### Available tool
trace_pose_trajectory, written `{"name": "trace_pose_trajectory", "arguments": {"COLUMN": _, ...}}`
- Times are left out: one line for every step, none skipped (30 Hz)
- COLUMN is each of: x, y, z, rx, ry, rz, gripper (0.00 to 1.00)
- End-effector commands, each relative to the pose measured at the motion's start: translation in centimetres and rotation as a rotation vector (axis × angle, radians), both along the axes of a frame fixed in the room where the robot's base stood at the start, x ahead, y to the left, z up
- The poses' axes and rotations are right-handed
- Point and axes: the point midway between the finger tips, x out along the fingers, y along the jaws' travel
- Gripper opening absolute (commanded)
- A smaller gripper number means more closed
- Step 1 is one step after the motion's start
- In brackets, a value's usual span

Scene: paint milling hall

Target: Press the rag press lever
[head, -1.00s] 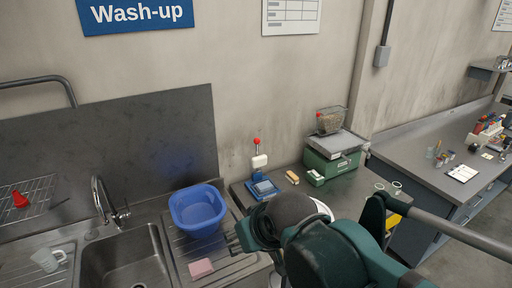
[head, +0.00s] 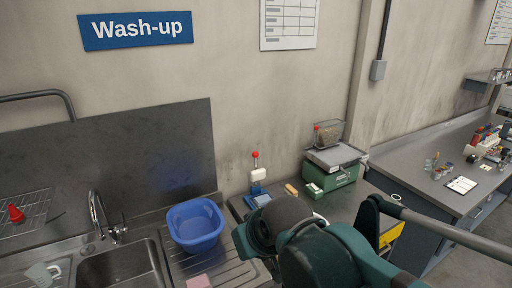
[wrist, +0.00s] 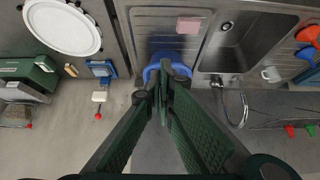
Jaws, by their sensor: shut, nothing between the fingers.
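A small stand with a red knob (head: 255,155) on an upright stem, a white block (head: 257,175) and a blue base (head: 256,196) is on the bench by the wall; it looks like the rag press with its lever. In the wrist view its red knob (wrist: 97,116), white block (wrist: 99,96) and blue base (wrist: 101,68) lie left of my gripper. My gripper (wrist: 164,74) is shut and empty, over or in front of the blue basin (wrist: 155,66), apart from the press. In the head view my own arm covers most of the gripper.
The blue basin (head: 195,225) stands on the drainer beside the sink (head: 120,268), left of the press. A green box (head: 331,177) with a grey top and a wire basket (head: 328,134) stands right. A small tan block (head: 291,190) lies between. A pink sponge (head: 199,281) is on the drainer.

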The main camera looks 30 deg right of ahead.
Motion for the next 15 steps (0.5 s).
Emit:
{"name": "trace_pose_trajectory", "arguments": {"x": 0.5, "y": -0.1, "z": 0.3, "rx": 0.001, "ry": -0.001, "rz": -0.002, "gripper": 0.00}}
{"name": "trace_pose_trajectory", "arguments": {"x": 0.8, "y": -0.2, "z": 0.5, "rx": 0.002, "ry": -0.001, "rz": -0.003, "gripper": 0.00}}
{"name": "trace_pose_trajectory", "arguments": {"x": 1.3, "y": -0.3, "z": 0.9, "rx": 0.002, "ry": -0.002, "rz": -0.005, "gripper": 0.00}}
{"name": "trace_pose_trajectory", "arguments": {"x": 1.7, "y": -0.4, "z": 1.1, "rx": 0.003, "ry": -0.002, "rz": -0.006, "gripper": 0.00}}
{"name": "trace_pose_trajectory", "arguments": {"x": 2.1, "y": -0.5, "z": 1.3, "rx": 0.004, "ry": -0.003, "rz": -0.008, "gripper": 0.00}}
{"name": "trace_pose_trajectory", "arguments": {"x": 2.6, "y": -0.7, "z": 1.6, "rx": 0.005, "ry": -0.003, "rz": -0.010, "gripper": 0.00}}
{"name": "trace_pose_trajectory", "arguments": {"x": 3.1, "y": -0.8, "z": 1.9, "rx": 0.005, "ry": -0.004, "rz": -0.011, "gripper": 0.00}}
{"name": "trace_pose_trajectory", "arguments": {"x": 3.5, "y": -0.9, "z": 2.1, "rx": 0.006, "ry": -0.004, "rz": -0.012, "gripper": 0.00}}
{"name": "trace_pose_trajectory", "arguments": {"x": 4.0, "y": -1.1, "z": 2.4, "rx": 0.006, "ry": -0.005, "rz": -0.014, "gripper": 0.00}}
{"name": "trace_pose_trajectory", "arguments": {"x": 4.5, "y": -1.2, "z": 2.7, "rx": 0.006, "ry": -0.006, "rz": -0.014, "gripper": 0.00}}
{"name": "trace_pose_trajectory", "arguments": {"x": 4.9, "y": -1.3, "z": 2.9, "rx": 0.007, "ry": -0.006, "rz": -0.016, "gripper": 0.00}}
{"name": "trace_pose_trajectory", "arguments": {"x": 5.5, "y": -1.5, "z": 3.2, "rx": 0.009, "ry": -0.007, "rz": -0.017, "gripper": 0.00}}
{"name": "trace_pose_trajectory", "arguments": {"x": 6.0, "y": -1.6, "z": 3.4, "rx": 0.009, "ry": -0.008, "rz": -0.018, "gripper": 0.00}}
{"name": "trace_pose_trajectory", "arguments": {"x": 6.4, "y": -1.8, "z": 3.7, "rx": 0.010, "ry": -0.008, "rz": -0.020, "gripper": 0.00}}
{"name": "trace_pose_trajectory", "arguments": {"x": 7.0, "y": -2.0, "z": 3.9, "rx": 0.012, "ry": -0.009, "rz": -0.022, "gripper": 0.00}}
